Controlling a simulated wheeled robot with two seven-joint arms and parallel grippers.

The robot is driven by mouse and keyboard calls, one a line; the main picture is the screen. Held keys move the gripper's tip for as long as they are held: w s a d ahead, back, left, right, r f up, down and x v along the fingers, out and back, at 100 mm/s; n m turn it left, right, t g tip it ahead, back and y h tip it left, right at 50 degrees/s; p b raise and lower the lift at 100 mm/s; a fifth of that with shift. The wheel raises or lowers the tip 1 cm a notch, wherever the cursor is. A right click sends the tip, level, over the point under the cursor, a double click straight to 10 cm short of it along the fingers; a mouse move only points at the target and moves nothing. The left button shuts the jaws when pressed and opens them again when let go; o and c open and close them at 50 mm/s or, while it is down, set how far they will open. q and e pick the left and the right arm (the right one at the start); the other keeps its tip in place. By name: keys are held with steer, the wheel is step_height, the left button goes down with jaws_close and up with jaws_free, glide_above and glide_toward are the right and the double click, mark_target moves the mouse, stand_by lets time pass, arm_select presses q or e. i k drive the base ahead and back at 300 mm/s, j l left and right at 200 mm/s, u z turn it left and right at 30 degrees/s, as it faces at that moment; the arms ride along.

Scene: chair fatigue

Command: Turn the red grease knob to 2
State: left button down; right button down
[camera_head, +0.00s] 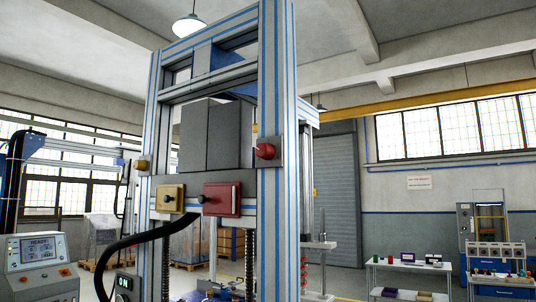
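A red knob (266,151) sticks out from a grey plate on the right column of the tall machine frame. Its number marks are too small to read, so I cannot tell its setting. Lower and to its left, a red box (222,199) with a small dark knob is mounted on the crossbar. I cannot tell from the picture which of the two is the grease knob. A yellow box (170,198) with a dark knob sits to the left of the red box. A yellow knob (143,165) is on the left column. Neither of my grippers is in view.
The blue-and-grey machine frame (273,60) fills the middle. A thick black hose (130,240) curves across its lower left. A control console (40,265) stands at the left. A white table (410,268) with small items and a workbench (500,290) stand at the right.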

mark_target(266, 152)
steer(key=l+u, duration=0.1)
steer(key=u, duration=0.35)
steer(key=l+u, duration=0.3)
steer(key=l, duration=0.2)
steer(key=k+l+u, duration=0.15)
steer(key=l+u, duration=0.15)
steer(key=l, duration=0.15)
steer(key=k+l, duration=0.1)
steer(key=l, duration=0.3)
steer(key=k+l+u, duration=0.1)
steer(key=l, duration=0.25)
steer(key=k+l, duration=0.15)
steer(key=l, duration=0.25)
steer(key=k+l, duration=0.15)
steer(key=l, duration=0.2)
steer(key=u, duration=0.05)
